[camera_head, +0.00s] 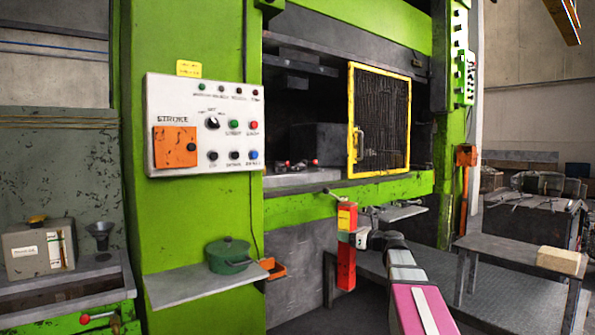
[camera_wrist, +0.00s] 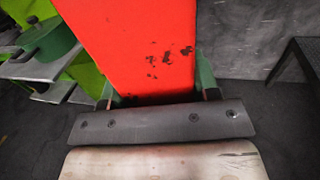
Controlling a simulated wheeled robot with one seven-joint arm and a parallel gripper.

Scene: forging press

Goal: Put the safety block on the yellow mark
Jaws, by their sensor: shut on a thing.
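The safety block (camera_head: 346,262) is a tall red post with a yellow label near its top. It stands upright in the air in front of the green press, below the bed edge. My gripper (camera_head: 361,239) is shut on it, reaching in from the lower right. In the wrist view the scuffed red face of the block (camera_wrist: 135,45) fills the middle, between the two fingers. I cannot make out a yellow mark on the press bed (camera_head: 300,179); the bed shows only in part.
A yellow-framed mesh guard (camera_head: 380,120) covers the right of the press opening; the left is open. Small red-tipped parts lie on the bed. A green pot (camera_head: 229,256) stands on the left shelf (camera_head: 190,287). A bench (camera_head: 515,255) stands at right.

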